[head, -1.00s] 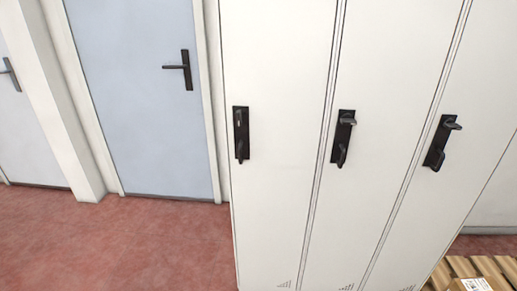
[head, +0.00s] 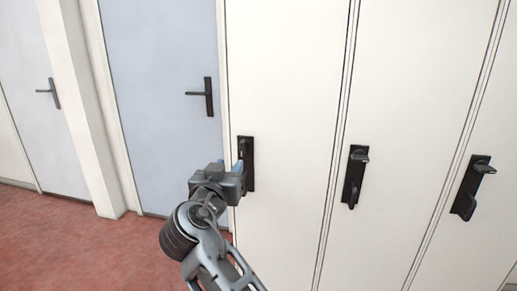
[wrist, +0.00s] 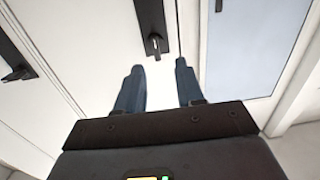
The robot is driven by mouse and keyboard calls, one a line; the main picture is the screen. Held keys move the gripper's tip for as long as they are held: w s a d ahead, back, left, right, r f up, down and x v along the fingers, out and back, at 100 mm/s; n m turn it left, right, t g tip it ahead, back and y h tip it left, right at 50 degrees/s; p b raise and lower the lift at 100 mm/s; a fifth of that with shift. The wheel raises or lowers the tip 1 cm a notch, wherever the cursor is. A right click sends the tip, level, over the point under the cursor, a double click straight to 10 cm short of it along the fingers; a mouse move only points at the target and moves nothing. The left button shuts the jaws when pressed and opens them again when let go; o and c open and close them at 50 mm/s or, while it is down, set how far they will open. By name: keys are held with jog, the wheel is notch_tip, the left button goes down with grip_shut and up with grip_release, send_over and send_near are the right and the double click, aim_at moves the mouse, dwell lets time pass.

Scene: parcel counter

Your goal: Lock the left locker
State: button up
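The left locker (head: 285,70) is the tall white door beside the blue door, and it is closed. Its black handle plate (head: 249,180) is partly hidden behind my gripper in the head view. In the wrist view, which is turned upside down, the plate (wrist: 151,14) shows with a small dark turn-piece (wrist: 155,45) at its near end. My gripper (head: 240,165) is in front of the plate. In the wrist view its two blue-grey fingers (wrist: 159,78) are apart with nothing between them, just short of the turn-piece. I see no contact.
Two more white lockers stand to the right, with black handle plates on the middle (head: 355,178) and right (head: 472,188) ones. A blue door (head: 165,130) with a dark lever is to the left. The red floor (head: 70,235) is clear at the lower left.

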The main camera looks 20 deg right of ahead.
aim_at(241, 144)
jog(key=shift+m+h, duration=0.3)
jog(key=x, duration=0.3)
jog(key=r+p+x, duration=0.1)
jog(key=x, duration=0.2)
jog(key=r+x, duration=0.1)
jog(key=x, duration=0.1)
jog(key=shift+w+d, duration=0.2)
jog(key=shift+d, duration=0.2)
grip_shut()
